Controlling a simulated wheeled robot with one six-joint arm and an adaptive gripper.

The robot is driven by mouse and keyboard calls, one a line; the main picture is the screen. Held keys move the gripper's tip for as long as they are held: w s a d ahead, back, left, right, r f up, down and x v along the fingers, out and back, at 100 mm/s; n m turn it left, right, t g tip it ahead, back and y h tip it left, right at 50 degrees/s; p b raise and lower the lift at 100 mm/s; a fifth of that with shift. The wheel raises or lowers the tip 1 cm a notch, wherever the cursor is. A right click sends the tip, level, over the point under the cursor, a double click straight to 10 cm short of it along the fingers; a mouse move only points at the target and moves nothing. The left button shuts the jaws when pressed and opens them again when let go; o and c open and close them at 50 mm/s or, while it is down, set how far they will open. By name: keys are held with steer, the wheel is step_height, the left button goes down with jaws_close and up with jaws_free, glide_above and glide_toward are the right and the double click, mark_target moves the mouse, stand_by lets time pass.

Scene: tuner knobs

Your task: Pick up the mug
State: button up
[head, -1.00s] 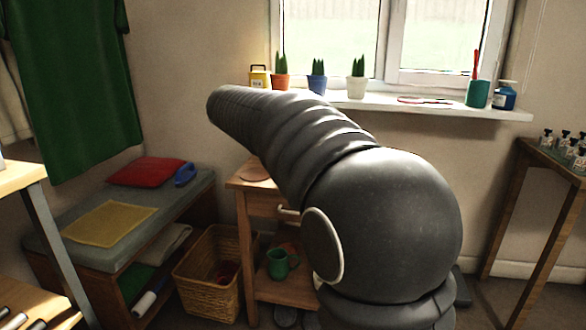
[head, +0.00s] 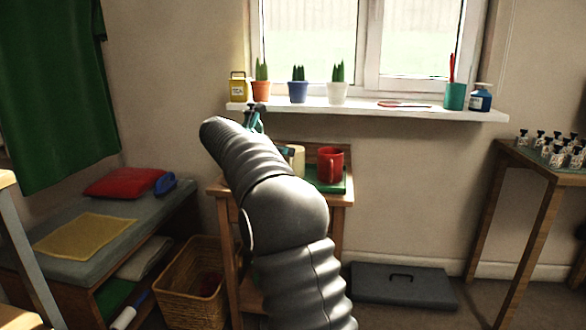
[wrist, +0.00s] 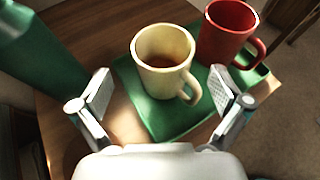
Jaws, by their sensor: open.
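A cream mug (wrist: 162,62) with brown liquid inside stands upright on a flat green mat or book (wrist: 152,113) on the small wooden table (wrist: 70,40). A red mug (wrist: 228,35) stands behind it to the right, close by. My gripper (wrist: 161,92) is open and empty in the wrist view, with its two fingers spread wide and the cream mug ahead between them. I cannot tell how far the fingers are from it. In the head view the red mug (head: 330,165) shows clearly, while the cream mug (head: 297,160) is partly hidden by my arm.
A green bottle (wrist: 38,50) stands left of the cream mug. The windowsill (head: 370,109) behind the table holds potted plants and containers. A padded bench (head: 90,225) and wicker basket (head: 192,285) are at left, a grey case (head: 402,285) on the floor at right.

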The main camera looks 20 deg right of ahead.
steer(key=shift+s+b+x, duration=0.1)
steer(key=shift+b+x, duration=0.1)
steer(key=shift+x, duration=1.3)
steer(key=shift+s+b+x, duration=0.15)
steer(key=shift+b+x, duration=0.05)
steer(key=shift+x, duration=1.35)
steer(key=shift+d+r, duration=0.15)
steer(key=shift+r, duration=0.05)
steer(key=c, duration=1.7)
steer(key=shift+r, duration=0.15)
steer(key=shift+c, duration=0.2)
steer(key=s+d+r+p, duration=0.2)
steer(key=s+r, duration=0.8)
steer(key=s, duration=0.1)
steer(key=shift+d+r, duration=0.3)
steer(key=shift+s, duration=0.2)
